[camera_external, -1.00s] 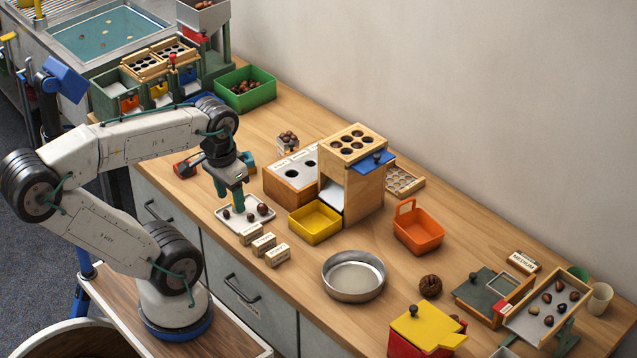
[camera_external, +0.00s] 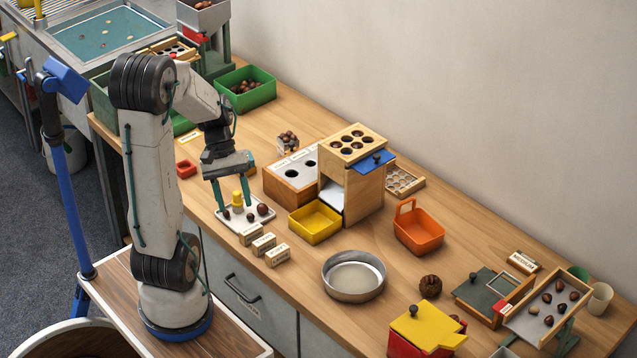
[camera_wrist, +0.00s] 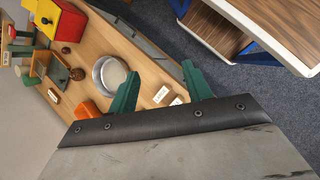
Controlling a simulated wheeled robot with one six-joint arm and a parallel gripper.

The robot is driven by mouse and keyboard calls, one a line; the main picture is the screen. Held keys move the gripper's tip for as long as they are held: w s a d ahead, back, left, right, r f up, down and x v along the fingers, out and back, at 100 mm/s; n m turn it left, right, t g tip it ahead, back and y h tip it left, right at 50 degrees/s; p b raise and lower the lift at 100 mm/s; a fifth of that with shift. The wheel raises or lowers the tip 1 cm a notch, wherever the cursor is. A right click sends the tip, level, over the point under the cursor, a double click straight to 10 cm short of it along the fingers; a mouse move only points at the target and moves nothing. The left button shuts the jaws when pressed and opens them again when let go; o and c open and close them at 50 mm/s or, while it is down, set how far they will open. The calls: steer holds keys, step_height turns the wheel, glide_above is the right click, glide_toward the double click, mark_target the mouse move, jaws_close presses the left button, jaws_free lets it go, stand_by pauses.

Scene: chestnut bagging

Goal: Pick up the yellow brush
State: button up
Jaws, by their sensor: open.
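A small yellow upright piece (camera_external: 237,198) stands at the white tray (camera_external: 262,222), with dark round chestnuts (camera_external: 262,209) near it. It may be the yellow brush; it is too small to make out bristles. My gripper (camera_external: 235,207) points down over the tray with its two green fingers spread apart. In the external view the yellow piece appears between the fingers; I cannot tell whether they touch it. In the wrist view my open fingers (camera_wrist: 159,70) show nothing held, and the yellow piece is not visible.
Labelled wooden blocks (camera_external: 264,244) lie just in front of the tray. A wooden box unit (camera_external: 355,190) with a yellow bin (camera_external: 315,222) stands to its right. A metal bowl (camera_external: 353,277) and an orange basket (camera_external: 418,230) are farther right, with bare table between them.

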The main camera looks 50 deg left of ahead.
mark_target(237, 202)
steer(key=w+a+f+n+t, duration=0.2)
steer(key=a+f+n+t, duration=0.2)
steer(key=a+f+n, duration=0.2)
steer(key=w+a+f+n+t+h, duration=0.1)
steer(key=w+a+f+n+t, duration=0.2)
steer(key=a+f+n, duration=0.3)
steer(key=w+a+f+n+t+h, duration=0.1)
steer(key=w+a+f+n+t, duration=0.2)
steer(key=a+f+n+t, duration=0.1)
steer(key=shift+a+f+n+t, duration=0.2)
steer(key=shift+a+f+n, duration=0.25)
steer(key=shift+a+f, duration=0.35)
steer(key=shift+a+f+n+t, duration=0.2)
steer(key=shift+a+f+n, duration=0.25)
steer(key=shift+a, duration=0.5)
steer(key=w+a+n, duration=0.1)
steer(key=w+a+n+t+y, duration=0.1)
steer(key=a, duration=0.1)
steer(key=w+a+n+t+y, duration=0.1)
steer(key=shift+w+a+f, duration=0.1)
steer(key=shift+a+f, duration=0.2)
steer(key=shift+a, duration=0.1)
steer(key=shift+w+a+n, duration=0.1)
steer(key=shift+w+n, duration=0.2)
steer(key=x, duration=0.7)
steer(key=shift+f, duration=0.35)
steer(key=c, duration=1.1)
